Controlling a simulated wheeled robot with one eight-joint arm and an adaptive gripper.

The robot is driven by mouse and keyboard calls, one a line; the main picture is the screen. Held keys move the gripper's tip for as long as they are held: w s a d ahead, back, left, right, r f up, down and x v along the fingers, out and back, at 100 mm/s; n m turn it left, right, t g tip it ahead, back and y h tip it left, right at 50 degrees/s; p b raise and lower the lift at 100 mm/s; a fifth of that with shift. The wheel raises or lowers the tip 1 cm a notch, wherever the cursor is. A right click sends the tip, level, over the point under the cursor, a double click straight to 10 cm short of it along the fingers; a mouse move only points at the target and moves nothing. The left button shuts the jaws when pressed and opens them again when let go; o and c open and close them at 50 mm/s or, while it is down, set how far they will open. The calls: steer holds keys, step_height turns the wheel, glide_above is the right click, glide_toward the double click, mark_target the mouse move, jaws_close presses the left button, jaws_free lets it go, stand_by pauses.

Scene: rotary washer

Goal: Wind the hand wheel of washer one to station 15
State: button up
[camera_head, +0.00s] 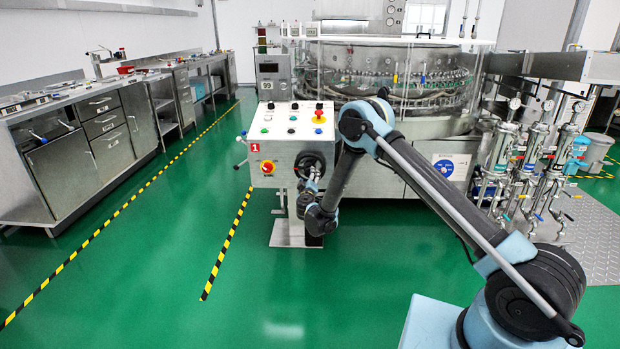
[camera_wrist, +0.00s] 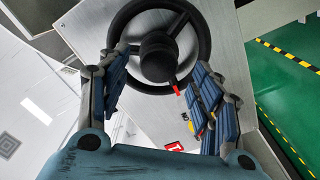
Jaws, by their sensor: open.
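The hand wheel (camera_head: 309,164) of washer one is a black ring on the front of the white control box, right of a red label marked 1 (camera_head: 253,147). In the wrist view the wheel (camera_wrist: 158,55) fills the top middle, with a thick dark hub and a small red pointer (camera_wrist: 176,89) below it. My gripper (camera_wrist: 158,70) is open, its blue fingers spread left and right of the hub near the lower rim. I cannot tell whether they touch the rim. In the head view my gripper (camera_head: 313,179) partly covers the wheel.
The control box (camera_head: 283,130) carries buttons and a red-yellow switch (camera_head: 267,167). A small two-digit display (camera_head: 267,104) behind it is hard to read. The glass-sided washer (camera_head: 400,75) stands behind. Steel benches (camera_head: 100,135) line the left; the green floor between is clear.

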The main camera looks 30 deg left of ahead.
steer(key=v, duration=0.7)
steer(key=shift+s, duration=0.4)
steer(key=shift+d, duration=0.15)
